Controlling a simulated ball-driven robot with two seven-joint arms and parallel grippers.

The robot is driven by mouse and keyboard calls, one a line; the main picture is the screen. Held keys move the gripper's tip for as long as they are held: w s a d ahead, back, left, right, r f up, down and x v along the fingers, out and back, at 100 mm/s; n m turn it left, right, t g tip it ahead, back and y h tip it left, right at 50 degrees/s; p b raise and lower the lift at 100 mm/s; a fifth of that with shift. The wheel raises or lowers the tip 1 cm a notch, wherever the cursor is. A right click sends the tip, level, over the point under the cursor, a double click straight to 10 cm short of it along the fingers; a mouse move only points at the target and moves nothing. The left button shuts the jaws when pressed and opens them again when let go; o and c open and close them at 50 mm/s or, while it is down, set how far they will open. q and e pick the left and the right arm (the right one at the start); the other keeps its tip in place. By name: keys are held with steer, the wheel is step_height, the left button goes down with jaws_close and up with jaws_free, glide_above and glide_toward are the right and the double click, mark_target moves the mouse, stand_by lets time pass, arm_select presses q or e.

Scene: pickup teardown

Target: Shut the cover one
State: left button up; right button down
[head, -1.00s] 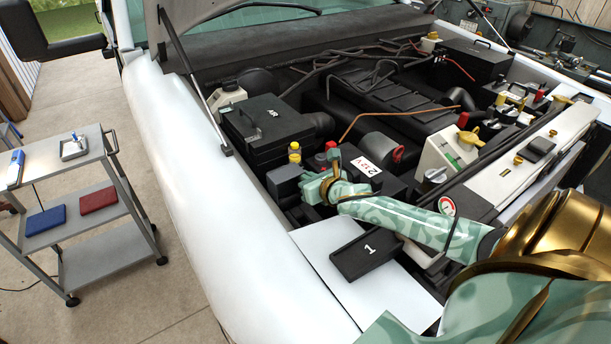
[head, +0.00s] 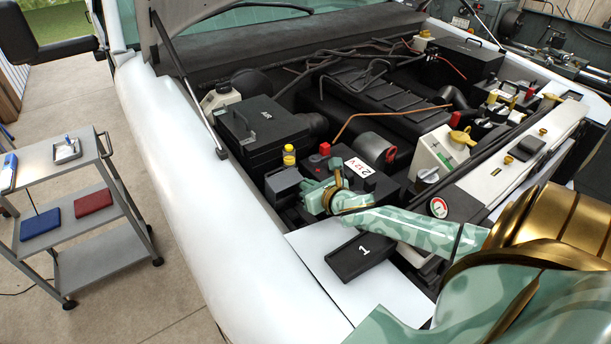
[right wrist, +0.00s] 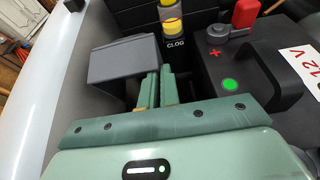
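A dark grey box (head: 283,184) sits beside the 12 V battery (head: 385,186). In the right wrist view, this box (right wrist: 130,62) is at the left of my right fingers. My right gripper (head: 310,190) is low between the box and the battery. In the right wrist view its fingers (right wrist: 158,88) are together with nothing visible between them. Whether they touch the box cannot be told. My left gripper is out of view.
A black box (head: 258,130), hoses and a prop rod (head: 185,80) are farther back. A grey trolley (head: 100,262) stands on the open floor at left.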

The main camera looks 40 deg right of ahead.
steer(key=shift+r, duration=0.45)
steer(key=shift+s+a+f+p, duration=0.1)
steer(key=shift+s+f+p, duration=0.15)
steer(key=shift+s, duration=0.7)
steer(key=shift+s+a+f+p, duration=0.1)
steer(key=shift+s+f, duration=0.15)
steer(key=shift+s, duration=0.7)
steer(key=shift+s+f, duration=0.1)
steer(key=shift+s, duration=0.05)
